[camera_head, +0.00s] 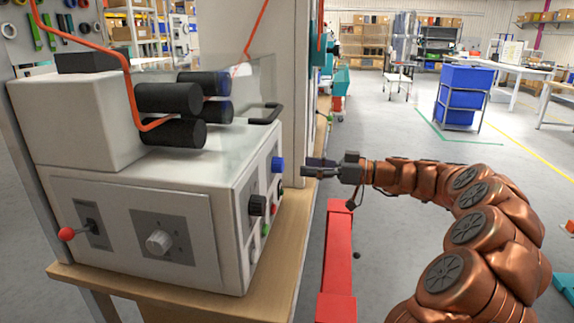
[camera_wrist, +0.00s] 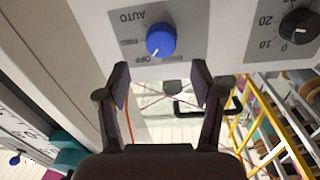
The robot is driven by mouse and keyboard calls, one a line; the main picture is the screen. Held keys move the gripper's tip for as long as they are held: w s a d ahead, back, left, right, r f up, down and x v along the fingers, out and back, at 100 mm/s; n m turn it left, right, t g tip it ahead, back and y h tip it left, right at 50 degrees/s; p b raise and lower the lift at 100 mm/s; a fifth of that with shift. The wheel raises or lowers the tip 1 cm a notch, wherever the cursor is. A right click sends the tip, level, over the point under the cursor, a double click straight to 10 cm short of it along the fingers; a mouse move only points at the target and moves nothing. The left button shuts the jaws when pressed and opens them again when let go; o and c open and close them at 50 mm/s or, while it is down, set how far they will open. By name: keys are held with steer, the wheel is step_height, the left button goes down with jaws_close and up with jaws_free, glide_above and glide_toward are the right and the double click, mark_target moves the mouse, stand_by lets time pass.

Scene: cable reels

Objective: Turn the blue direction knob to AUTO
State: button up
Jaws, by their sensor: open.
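The blue direction knob (camera_head: 278,164) sits on the right side panel of the white machine (camera_head: 245,215). In the wrist view the blue knob (camera_wrist: 161,39) is on a grey label plate (camera_wrist: 190,22), seen upside down. Its white mark points to the lower left, near the OFF label; AUTO (camera_wrist: 130,17) is at the upper left. A middle label is too small to read surely. My gripper (camera_head: 312,170) is just right of the knob in the head view. In the wrist view my gripper (camera_wrist: 160,80) is open and empty, its fingers apart below the knob, not around it.
A black dial (camera_wrist: 300,27) with numbers sits beside the knob plate. Black rollers (camera_head: 168,98) with an orange cable and a black handle (camera_head: 265,114) are on the machine top. A red post (camera_head: 337,245) stands below my arm. The floor to the right is open.

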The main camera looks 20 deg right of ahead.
mark_target(283, 164)
steer(key=x, duration=0.6)
steer(key=shift+a, duration=0.15)
steer(key=c, duration=1.1)
steer(key=shift+c, duration=0.2)
